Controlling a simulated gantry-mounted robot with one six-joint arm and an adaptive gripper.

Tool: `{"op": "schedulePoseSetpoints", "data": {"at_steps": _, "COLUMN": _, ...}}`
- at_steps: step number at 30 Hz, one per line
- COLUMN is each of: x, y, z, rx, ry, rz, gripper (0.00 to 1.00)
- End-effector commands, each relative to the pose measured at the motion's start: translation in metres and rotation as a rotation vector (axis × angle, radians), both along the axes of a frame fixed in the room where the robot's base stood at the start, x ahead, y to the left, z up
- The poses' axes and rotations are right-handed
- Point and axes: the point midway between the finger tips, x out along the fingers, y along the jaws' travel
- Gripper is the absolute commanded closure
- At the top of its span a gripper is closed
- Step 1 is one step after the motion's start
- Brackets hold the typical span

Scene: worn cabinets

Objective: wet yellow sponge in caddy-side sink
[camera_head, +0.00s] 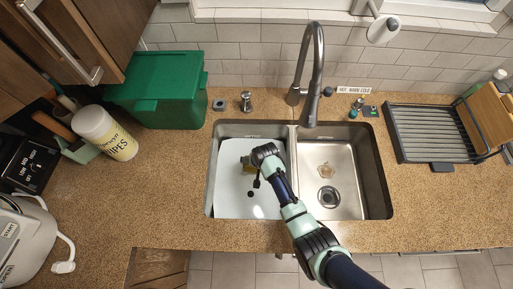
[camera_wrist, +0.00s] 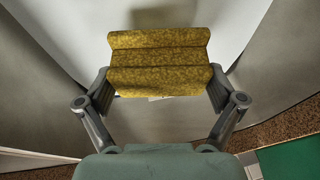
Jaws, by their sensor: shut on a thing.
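A yellow sponge (camera_wrist: 160,62) with grooves is held between the two fingers of my gripper (camera_wrist: 160,88) in the wrist view. In the head view my gripper (camera_head: 258,164) is over the left sink basin, and a small bit of the sponge (camera_head: 246,160) shows beside it. The left basin (camera_head: 212,176) has a white bottom or insert with a dark spot. The right basin (camera_head: 346,168) is steel, with a round drain. The faucet (camera_head: 318,70) stands behind the divider. I cannot tell whether water runs or whether the sponge touches the basin.
A black dish rack (camera_head: 432,134) is right of the sink. The front counter is clear.

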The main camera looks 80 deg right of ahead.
Motion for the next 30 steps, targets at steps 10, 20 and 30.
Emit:
{"op": "schedulePoseSetpoints", "data": {"at_steps": 10, "x": 0.005, "y": 0.005, "z": -0.041, "rx": 0.0, "ry": 0.0, "rz": 0.0, "gripper": 0.35}}
{"op": "schedulePoseSetpoints", "data": {"at_steps": 20, "x": 0.009, "y": 0.008, "z": -0.061, "rx": -0.001, "ry": -0.001, "rz": 0.0, "gripper": 0.35}}
{"op": "schedulePoseSetpoints", "data": {"at_steps": 30, "x": 0.009, "y": 0.008, "z": -0.061, "rx": -0.001, "ry": -0.001, "rz": 0.0, "gripper": 0.35}}
